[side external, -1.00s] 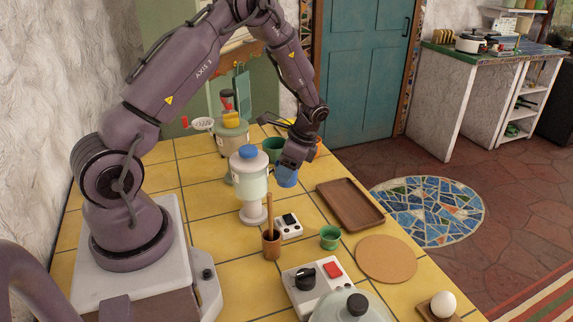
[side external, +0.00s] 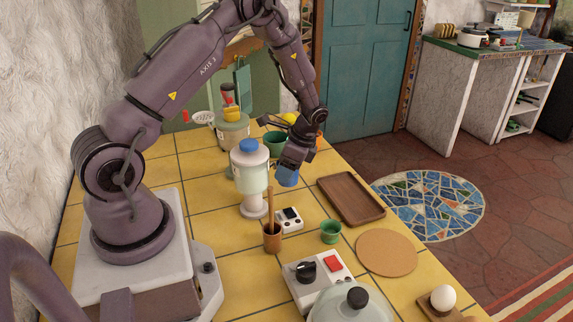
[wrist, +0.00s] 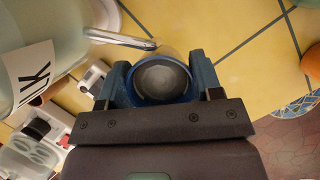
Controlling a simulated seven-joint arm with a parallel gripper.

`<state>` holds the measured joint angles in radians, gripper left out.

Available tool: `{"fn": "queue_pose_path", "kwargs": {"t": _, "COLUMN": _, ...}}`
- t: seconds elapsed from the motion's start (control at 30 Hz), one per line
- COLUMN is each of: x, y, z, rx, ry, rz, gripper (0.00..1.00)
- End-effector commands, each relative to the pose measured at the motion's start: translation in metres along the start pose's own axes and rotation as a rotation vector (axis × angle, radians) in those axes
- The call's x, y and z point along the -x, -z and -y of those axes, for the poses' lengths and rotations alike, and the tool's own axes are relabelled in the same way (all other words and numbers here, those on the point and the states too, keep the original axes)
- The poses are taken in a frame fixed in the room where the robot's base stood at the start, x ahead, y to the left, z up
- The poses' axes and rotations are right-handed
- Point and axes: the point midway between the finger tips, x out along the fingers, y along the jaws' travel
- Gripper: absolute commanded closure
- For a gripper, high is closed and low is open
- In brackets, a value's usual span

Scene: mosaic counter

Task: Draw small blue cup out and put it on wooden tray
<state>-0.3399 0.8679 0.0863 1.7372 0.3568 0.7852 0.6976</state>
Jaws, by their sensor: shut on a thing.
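The small blue cup (side external: 287,177) is in my gripper (side external: 290,166), just above or on the yellow counter between the milk dispenser and the tray; I cannot tell if its base touches. In the wrist view the blue cup (wrist: 163,80) sits between the two fingers of my gripper (wrist: 164,84), with its round grey inside showing. My gripper is shut on it. The wooden tray (side external: 350,183) lies to the right of the cup, apart from it, and looks empty.
The milk dispenser (side external: 250,180) with a blue lid stands close left of the cup, its spout (wrist: 120,40) near it in the wrist view. A green pot (side external: 275,142) stands behind. A small green cup (side external: 331,232) and a round cork mat (side external: 386,253) lie nearer the front.

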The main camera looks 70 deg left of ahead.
Motion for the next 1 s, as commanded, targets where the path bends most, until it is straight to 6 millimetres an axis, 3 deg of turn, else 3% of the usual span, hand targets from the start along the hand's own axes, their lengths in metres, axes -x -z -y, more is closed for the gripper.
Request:
{"fn": "queue_pose_path", "kwargs": {"t": 0.03, "x": -0.01, "y": -0.013, "z": 0.0, "rx": 0.012, "ry": -0.017, "rz": 0.03, "gripper": 0.97}}
{"fn": "queue_pose_path", "kwargs": {"t": 1.0, "x": -0.029, "y": -0.01, "z": 0.001, "rx": 0.012, "ry": -0.013, "rz": 0.027, "gripper": 0.97}}
